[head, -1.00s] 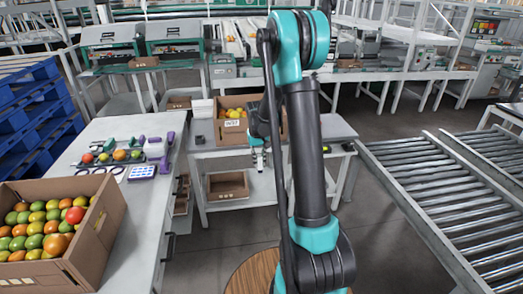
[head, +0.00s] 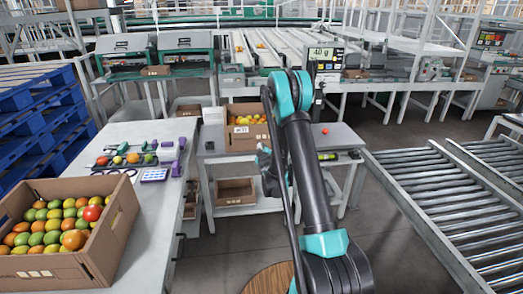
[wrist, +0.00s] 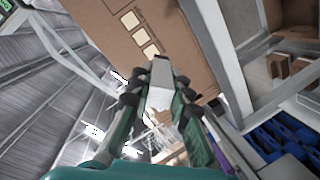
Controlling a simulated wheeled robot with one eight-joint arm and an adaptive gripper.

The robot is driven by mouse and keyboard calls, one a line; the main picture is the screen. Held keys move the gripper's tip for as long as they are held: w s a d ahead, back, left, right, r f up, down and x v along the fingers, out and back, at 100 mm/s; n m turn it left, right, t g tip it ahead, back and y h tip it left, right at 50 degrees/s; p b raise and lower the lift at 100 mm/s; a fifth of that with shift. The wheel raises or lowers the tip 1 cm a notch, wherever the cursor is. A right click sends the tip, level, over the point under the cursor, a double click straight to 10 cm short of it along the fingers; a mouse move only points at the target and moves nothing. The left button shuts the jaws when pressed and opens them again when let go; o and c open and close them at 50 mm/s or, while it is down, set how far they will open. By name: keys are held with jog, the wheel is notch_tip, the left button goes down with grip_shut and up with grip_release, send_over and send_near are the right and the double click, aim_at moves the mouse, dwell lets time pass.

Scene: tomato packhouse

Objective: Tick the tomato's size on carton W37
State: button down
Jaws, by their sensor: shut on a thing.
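The carton W37 (head: 263,137) stands on the grey bench behind my arm, with tomatoes inside and a small white label on its front; its lettering is hard to read now. In the wrist view, a brown carton face (wrist: 95,12) with a row of pale squares (wrist: 141,37) lies just beyond the fingers. My gripper (wrist: 158,85) is shut on a slim grey pen-like thing (wrist: 161,72), whose end is close to the squares; I cannot tell whether it touches. A single red tomato (head: 325,131) rests on the bench to the right.
A display (head: 321,53) stands behind my arm. An open carton of mixed tomatoes (head: 95,262) and sizing tools (head: 154,175) are on the left table. A roller conveyor (head: 430,200) runs along the right.

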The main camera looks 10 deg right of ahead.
jog(key=shift+r+x, duration=0.2)
jog(key=shift+x, duration=0.7)
jog(key=shift+r+x, duration=0.2)
jog(key=shift+x, duration=0.75)
jog(key=shift+r+x, duration=0.15)
jog(key=shift+x, duration=0.75)
jog(key=shift+w, duration=0.5)
jog(key=shift+d+r, duration=0.45)
jog(key=shift+a+f, duration=0.1)
jog(key=shift+f+v, duration=0.2)
jog(key=shift+v, duration=0.75)
jog(key=shift+f+v, duration=0.2)
jog(key=shift+v, duration=0.8)
jog(key=shift+f+v, duration=0.2)
jog(key=shift+v, duration=0.75)
jog(key=shift+s, duration=0.15)
